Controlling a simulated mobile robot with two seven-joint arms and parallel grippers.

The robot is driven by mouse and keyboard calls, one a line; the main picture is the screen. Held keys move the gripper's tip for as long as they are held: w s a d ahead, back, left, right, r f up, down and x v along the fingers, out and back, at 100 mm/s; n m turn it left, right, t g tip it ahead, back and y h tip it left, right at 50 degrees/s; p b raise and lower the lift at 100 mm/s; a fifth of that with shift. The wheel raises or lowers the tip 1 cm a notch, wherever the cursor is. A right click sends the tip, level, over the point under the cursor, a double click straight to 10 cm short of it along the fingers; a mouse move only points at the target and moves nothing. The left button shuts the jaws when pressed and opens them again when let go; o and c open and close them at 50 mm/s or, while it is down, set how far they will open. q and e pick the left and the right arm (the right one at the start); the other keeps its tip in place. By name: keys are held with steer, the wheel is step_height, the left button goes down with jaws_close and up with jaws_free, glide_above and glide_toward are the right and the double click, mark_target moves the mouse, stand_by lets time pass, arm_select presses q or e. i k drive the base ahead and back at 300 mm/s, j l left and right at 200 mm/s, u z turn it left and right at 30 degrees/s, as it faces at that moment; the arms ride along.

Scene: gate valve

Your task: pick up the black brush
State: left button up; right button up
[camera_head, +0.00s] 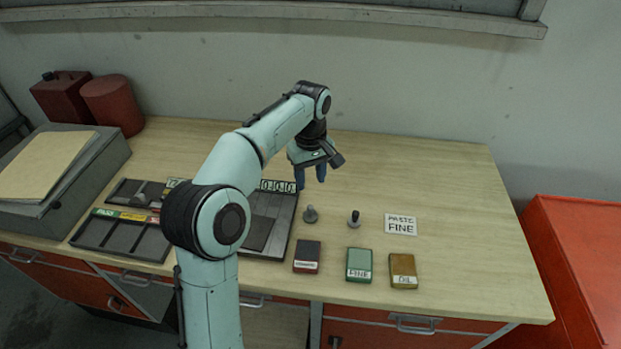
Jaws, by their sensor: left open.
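A small upright piece with a black top and a paler base (354,218) stands on the bench right of centre. It is the likeliest black brush, but it is too small to be sure. My right gripper is out of view.
In front stand a dark red block (307,256), a green block (359,264) and a yellow-brown block (403,270). A "PASTE FINE" card (401,224) lies to the right. My left arm partly hides a dark tray (283,228). The bench's right side is clear.

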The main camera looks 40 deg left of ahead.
mark_target(354, 221)
steer(key=k, duration=1)
